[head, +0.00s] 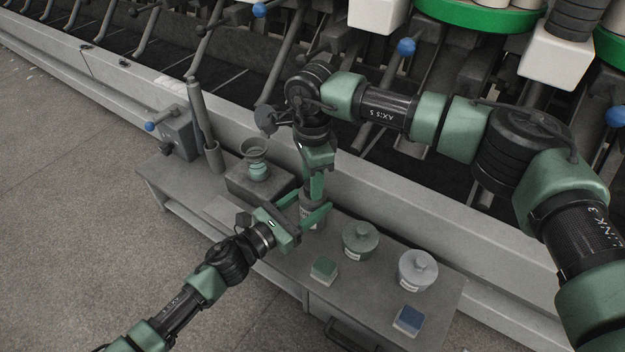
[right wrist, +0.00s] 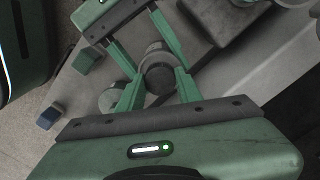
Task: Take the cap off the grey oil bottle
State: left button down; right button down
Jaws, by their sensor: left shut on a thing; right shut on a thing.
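The grey oil bottle (head: 310,213) stands upright on the bench, its label partly covered. My left gripper (head: 312,205) is shut around its body from the front left. My right gripper (head: 314,190) comes down from above and is shut on the bottle's cap. In the right wrist view the dark round cap (right wrist: 158,78) sits between the right fingertips, and the bottle's grey body (right wrist: 155,50) shows between the left gripper's fingers. In the head view the right fingers hide most of the cap. I cannot tell whether it has turned or loosened.
A green block (head: 324,269) and a blue block (head: 408,320) lie in front. A dark box (head: 240,186) with a flared vessel (head: 258,166) is behind left. The winding machine rises behind.

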jog(key=n, duration=0.8)
jog(key=shift+n, duration=0.3)
jog(key=n, duration=0.8)
jog(key=shift+r, duration=0.1)
jog(key=shift+r, duration=0.2)
jog(key=shift+r, duration=0.9)
